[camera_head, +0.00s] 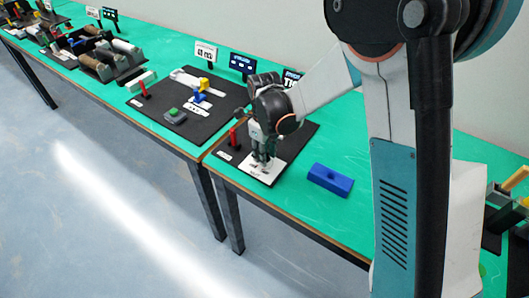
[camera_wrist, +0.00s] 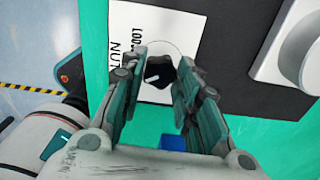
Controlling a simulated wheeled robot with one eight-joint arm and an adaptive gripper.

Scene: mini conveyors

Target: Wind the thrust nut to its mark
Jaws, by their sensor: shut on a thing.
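The thrust nut (camera_wrist: 158,72) is a dark, lobed knob on a white printed card (camera_wrist: 182,22) in the wrist view. A thin ring line is drawn around it, and printed words, one reading "NUT", stand at its left. My gripper (camera_wrist: 162,66) has its two fingers on either side of the nut and is shut on it. In the head view my gripper (camera_head: 263,163) points down at the white card (camera_head: 262,175) on a black mat (camera_head: 296,143); the nut is hidden there by the fingers. I cannot make out the mark for certain.
A blue block (camera_head: 330,180) lies on the green table right of the mat. A red post (camera_head: 233,138) stands at the mat's left. Another black mat (camera_head: 190,128) with a green button and blue-yellow parts lies farther left. The table's front edge is close.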

